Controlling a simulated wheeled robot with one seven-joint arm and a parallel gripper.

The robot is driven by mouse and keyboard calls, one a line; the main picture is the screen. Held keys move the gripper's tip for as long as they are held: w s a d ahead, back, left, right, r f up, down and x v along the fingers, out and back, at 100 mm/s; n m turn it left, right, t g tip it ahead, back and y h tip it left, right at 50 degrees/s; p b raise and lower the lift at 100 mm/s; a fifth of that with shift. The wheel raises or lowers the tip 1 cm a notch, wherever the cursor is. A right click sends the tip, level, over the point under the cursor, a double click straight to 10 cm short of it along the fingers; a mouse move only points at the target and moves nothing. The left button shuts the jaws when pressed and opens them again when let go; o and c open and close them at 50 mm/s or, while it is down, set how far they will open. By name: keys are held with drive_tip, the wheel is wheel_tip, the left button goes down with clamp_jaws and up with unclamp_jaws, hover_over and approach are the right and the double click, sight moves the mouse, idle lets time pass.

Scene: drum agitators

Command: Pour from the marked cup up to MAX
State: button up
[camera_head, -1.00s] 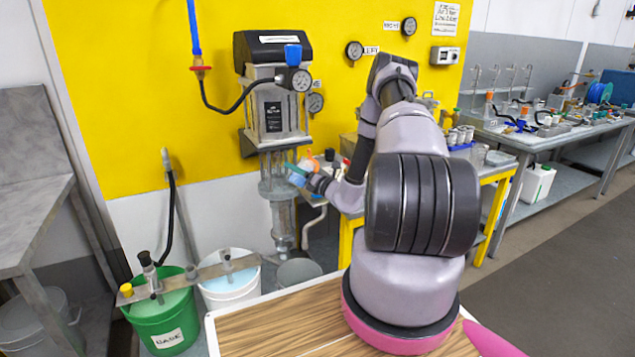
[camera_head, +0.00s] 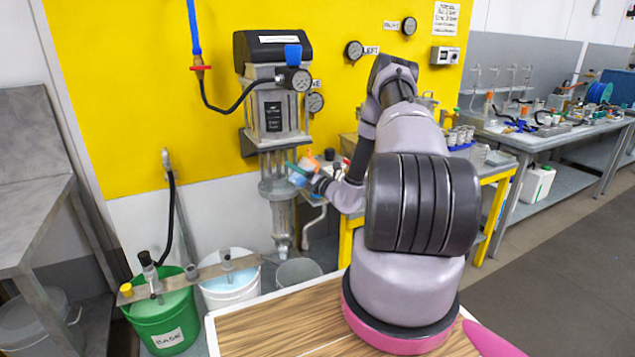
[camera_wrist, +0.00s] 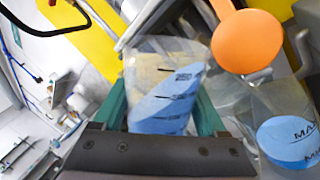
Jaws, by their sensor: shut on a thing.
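My gripper (camera_wrist: 160,112) has green fingers shut around a clear cup (camera_wrist: 150,65) with dark marks on its wall. Blue liquid inside the cup lies at a slant to the marks, so the cup is tilted. A second clear cup (camera_wrist: 262,100) is at the lower right of the wrist view, with blue in it and MAX lettering. I cannot tell whether the cups touch. In the head view my gripper (camera_head: 298,173) is small, in front of the lower part of the wall machine, with a bluish cup at its tip.
An orange round piece (camera_wrist: 247,41) is close to both cups. The wall machine (camera_head: 272,110) stands behind my gripper. A green bucket (camera_head: 165,318) and a white bucket (camera_head: 230,291) stand below, left. A yellow-framed bench (camera_head: 490,176) is to the right.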

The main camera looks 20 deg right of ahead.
drive_tip(key=shift+f+m, duration=0.85)
drive_tip(key=shift+m, duration=0.05)
idle(1.2)
drive_tip(key=shift+f+m+t+h, duration=0.25)
drive_tip(key=shift+m+t+h, duration=0.15)
drive_tip(key=shift+m, duration=0.6)
idle(1.8)
drive_tip(key=shift+r+m, duration=0.15)
drive_tip(key=shift+m, duration=0.25)
idle(0.8)
